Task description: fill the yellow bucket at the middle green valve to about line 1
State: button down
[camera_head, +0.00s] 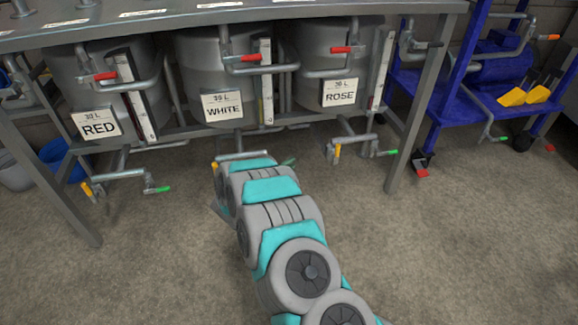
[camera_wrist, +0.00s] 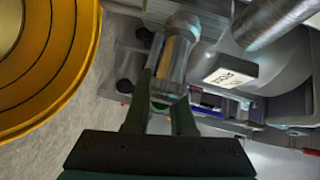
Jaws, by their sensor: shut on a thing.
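The yellow bucket (camera_wrist: 75,70) fills the left of the wrist view, seen partly from above. Its ringed inner wall shows, but most of it is cut off by the frame edge, and I cannot read line 1 or a liquid level. My gripper (camera_wrist: 158,112) is shut on the green valve handle (camera_wrist: 167,104), of which only a small green part shows between the fingers. A metal pipe (camera_wrist: 178,55) rises just beyond. In the head view my arm reaches below the WHITE tank (camera_head: 205,65), hiding my gripper and the bucket. A bit of green (camera_head: 290,161) shows beside the arm.
The RED tank (camera_head: 75,65) and the ROSE tank (camera_head: 310,50) flank the WHITE one. Low pipes with green-tipped handles (camera_head: 160,189) stick out below. A steel table leg (camera_head: 420,100) and a blue cart (camera_head: 455,75) stand at right. The front floor (camera_head: 460,250) is clear.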

jog(key=shift+a+r+n+t+h+b, duration=0.2)
jog(key=shift+r+n+t+h+b, duration=0.5)
jog(key=shift+r+n+t+b, duration=0.6)
jog(key=c, duration=0.8)
grip_release()
jog(key=shift+p+v, duration=0.4)
jog(key=shift+v, duration=3.55)
jog(key=shift+f, duration=0.1)
